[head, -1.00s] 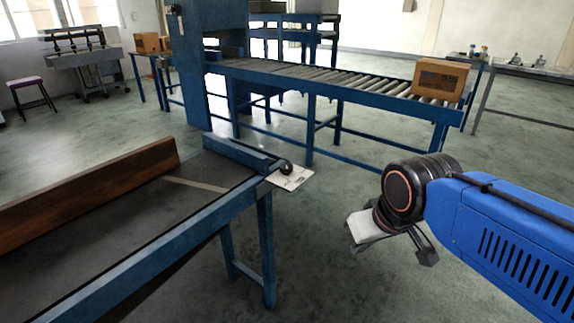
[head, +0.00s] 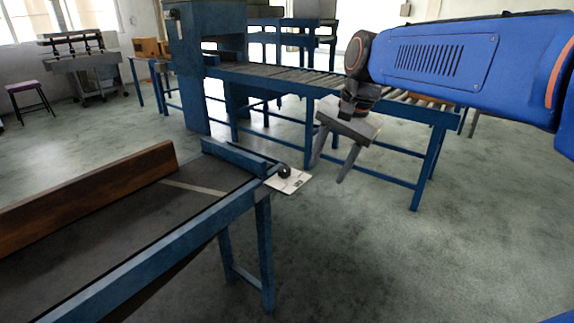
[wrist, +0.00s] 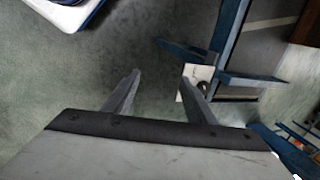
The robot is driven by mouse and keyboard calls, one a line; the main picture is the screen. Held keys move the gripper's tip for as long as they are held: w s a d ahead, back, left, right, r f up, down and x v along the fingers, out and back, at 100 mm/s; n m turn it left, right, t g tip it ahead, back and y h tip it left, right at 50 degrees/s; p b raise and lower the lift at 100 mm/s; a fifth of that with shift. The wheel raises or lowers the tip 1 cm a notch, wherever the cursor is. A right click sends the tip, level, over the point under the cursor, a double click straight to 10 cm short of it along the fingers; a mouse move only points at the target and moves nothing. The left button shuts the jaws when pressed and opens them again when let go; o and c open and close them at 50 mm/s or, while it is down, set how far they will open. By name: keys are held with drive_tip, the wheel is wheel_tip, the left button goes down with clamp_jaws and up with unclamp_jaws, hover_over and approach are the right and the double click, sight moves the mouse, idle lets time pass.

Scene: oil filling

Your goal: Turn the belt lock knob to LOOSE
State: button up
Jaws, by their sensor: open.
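In the wrist view the knob (wrist: 204,86) shows beside my right-hand finger, which covers part of the plate. Lettering on the plate is too small to read. My gripper (head: 332,173) is open and empty, to the right of the knob and apart from it. In the wrist view its two fingers (wrist: 160,80) point over bare floor.
A wooden board (head: 90,195) stands along the belt's left side. A blue roller conveyor (head: 270,77) runs behind my gripper. The floor (head: 350,260) right of the belt table is clear. A purple-topped stool (head: 26,87) stands far left.

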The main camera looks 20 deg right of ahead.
sight(284, 168)
drive_tip(key=w+d+r+m+g+y, duration=0.1)
drive_tip(key=w+r+m, duration=0.2)
drive_tip(key=w+m, duration=0.35)
drive_tip(key=w+r+m+g+y, duration=0.1)
drive_tip(key=w+r+m, duration=0.25)
drive_tip(key=w, duration=0.65)
drive_tip(key=shift+n+y, duration=0.3)
drive_tip(key=x, duration=1.7)
drive_tip(key=shift+w+d+f, duration=0.1)
drive_tip(key=shift+d, duration=0.15)
drive_tip(key=c, duration=1)
